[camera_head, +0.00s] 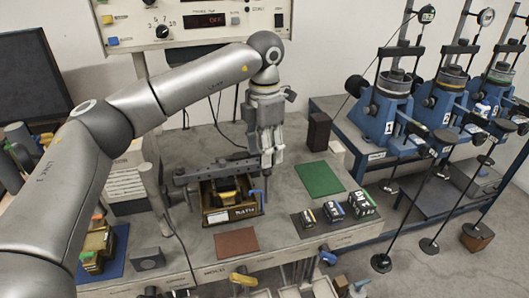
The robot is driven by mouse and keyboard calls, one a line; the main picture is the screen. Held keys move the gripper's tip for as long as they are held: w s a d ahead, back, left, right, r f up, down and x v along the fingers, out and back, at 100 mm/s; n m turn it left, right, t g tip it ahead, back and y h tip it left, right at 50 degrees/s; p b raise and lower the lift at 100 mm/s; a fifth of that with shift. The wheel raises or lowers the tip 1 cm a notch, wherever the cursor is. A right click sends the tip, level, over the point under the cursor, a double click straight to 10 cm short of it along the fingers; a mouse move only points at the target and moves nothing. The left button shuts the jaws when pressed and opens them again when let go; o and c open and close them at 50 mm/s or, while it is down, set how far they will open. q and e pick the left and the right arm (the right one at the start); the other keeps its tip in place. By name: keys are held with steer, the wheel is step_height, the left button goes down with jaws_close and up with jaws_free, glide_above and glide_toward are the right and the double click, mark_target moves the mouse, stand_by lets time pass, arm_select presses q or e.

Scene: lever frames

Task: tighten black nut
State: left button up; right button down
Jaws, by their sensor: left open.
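My left gripper (268,158) points down over the bench, with its fingers apart. It is beside the right part of a dark grey horizontal bar (212,173); I cannot tell whether it touches the bar. Under the bar is a shear-box-like device (232,213) with a yellowish body and dark parts inside. A small blue handle (258,196) stands at its right side. I cannot make out the black nut for certain; it may be too small or hidden behind the gripper and bar. My right gripper is not in view.
A green mat (319,179) and a brown-red mat (236,243) lie bare on the bench. Small weights (334,211) stand on a dark mat at right. A dark block (318,131) stands behind. Blue lever frames (388,118) stand on the right table. A control panel (190,20) is behind.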

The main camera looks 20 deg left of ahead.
arm_select(q)
step_height(320, 180, up, 11)
steer(key=shift+f, duration=0.2)
stand_by(0.5)
